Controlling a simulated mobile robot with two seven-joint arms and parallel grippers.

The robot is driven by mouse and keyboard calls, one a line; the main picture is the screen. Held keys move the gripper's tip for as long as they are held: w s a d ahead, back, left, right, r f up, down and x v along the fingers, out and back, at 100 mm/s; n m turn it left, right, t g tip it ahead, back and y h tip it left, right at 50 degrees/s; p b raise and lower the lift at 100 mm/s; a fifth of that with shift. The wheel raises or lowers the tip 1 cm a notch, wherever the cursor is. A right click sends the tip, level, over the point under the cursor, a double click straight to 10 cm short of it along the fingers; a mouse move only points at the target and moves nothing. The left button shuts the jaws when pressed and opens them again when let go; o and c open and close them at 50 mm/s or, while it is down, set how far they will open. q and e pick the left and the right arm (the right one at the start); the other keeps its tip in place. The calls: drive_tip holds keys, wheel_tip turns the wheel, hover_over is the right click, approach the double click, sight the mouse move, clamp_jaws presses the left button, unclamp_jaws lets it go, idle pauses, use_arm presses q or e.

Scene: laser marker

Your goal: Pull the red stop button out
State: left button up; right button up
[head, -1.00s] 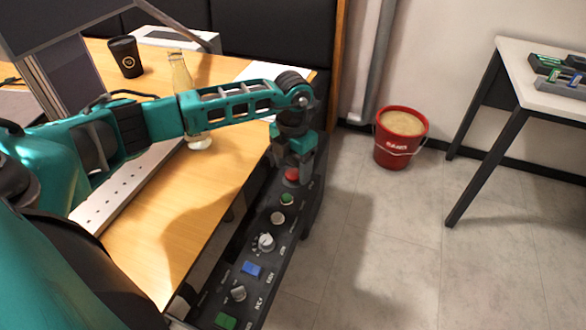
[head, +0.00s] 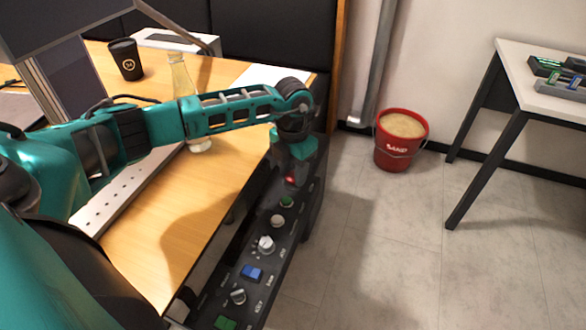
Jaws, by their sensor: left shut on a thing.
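The red stop button (head: 290,180) is at the far end of the dark control panel (head: 247,252). Only a small part of its red cap shows. My left gripper (head: 289,177) comes down over it from above and is shut on it; the fingers hide most of the cap. I cannot tell whether the button is pressed in or out. My right gripper is not in the head view.
On the panel, a green button (head: 287,202), a pale button (head: 278,221), knobs, a blue switch (head: 252,273) and another green button (head: 226,323) run toward me. A wooden table (head: 165,230) with a glass bottle (head: 185,90) lies left. A red bucket (head: 392,155) stands on the floor.

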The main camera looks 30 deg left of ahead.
sight(293, 175)
use_arm(q)
clamp_jaws()
drive_tip(key=shift+r+p, duration=0.65)
drive_tip(key=shift+r, duration=0.05)
drive_tip(key=shift+w+f, duration=0.1)
drive_tip(key=o, duration=0.9)
unclamp_jaws()
drive_tip(key=shift+o, duration=1.1)
wheel_tip(293, 175, up, 13)
drive_tip(key=p, duration=0.1)
drive_tip(key=shift+p, duration=0.4)
drive_tip(key=shift+f, duration=0.1)
